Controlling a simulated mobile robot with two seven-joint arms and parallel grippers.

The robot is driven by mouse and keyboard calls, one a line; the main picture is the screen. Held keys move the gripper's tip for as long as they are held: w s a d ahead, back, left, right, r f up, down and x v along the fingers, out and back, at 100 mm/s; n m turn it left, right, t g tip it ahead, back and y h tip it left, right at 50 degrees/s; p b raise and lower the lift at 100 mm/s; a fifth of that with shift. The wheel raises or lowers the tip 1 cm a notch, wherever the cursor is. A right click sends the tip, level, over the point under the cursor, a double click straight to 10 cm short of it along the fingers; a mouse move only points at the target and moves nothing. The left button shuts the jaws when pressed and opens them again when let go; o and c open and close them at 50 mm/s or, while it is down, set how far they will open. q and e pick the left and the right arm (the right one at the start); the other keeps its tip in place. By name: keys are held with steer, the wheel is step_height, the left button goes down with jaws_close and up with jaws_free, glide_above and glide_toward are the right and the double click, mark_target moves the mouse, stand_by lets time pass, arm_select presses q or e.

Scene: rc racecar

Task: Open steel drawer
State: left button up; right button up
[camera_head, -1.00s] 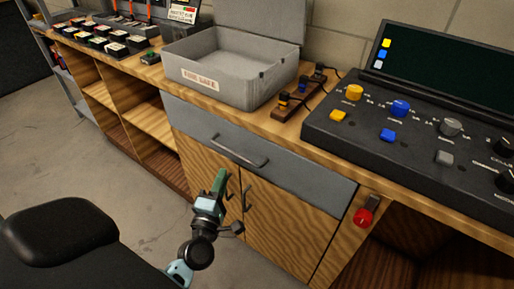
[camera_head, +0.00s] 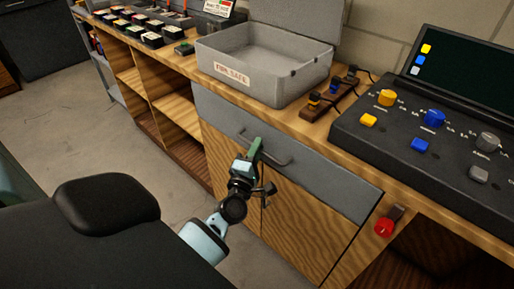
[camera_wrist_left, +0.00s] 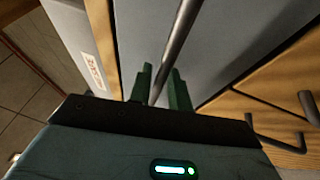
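The steel drawer (camera_head: 325,181) is a grey metal front under the wooden worktop and looks shut. Its bar handle (camera_head: 276,160) runs across the middle of the front. My left gripper (camera_head: 256,147), with green fingers, is at the left part of this handle. In the left wrist view the handle bar (camera_wrist_left: 178,40) runs down between the two fingers (camera_wrist_left: 160,88), which stand apart on either side of it. The bar is nearer the left finger, and a gap shows on the right. The drawer front (camera_wrist_left: 240,40) fills the background. My right gripper is not in view.
Wooden cupboard doors (camera_head: 295,225) with dark handles lie below the drawer. An open grey safe box (camera_head: 255,80) and a dark control console (camera_head: 440,140) stand on the worktop. A red knob (camera_head: 384,227) sticks out at right. Open shelves (camera_head: 170,105) are at left.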

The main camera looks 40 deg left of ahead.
arm_select(q)
steer(key=shift+w, duration=0.2)
jaws_close()
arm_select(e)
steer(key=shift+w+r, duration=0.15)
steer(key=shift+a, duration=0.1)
arm_select(q)
steer(key=shift+s, duration=0.15)
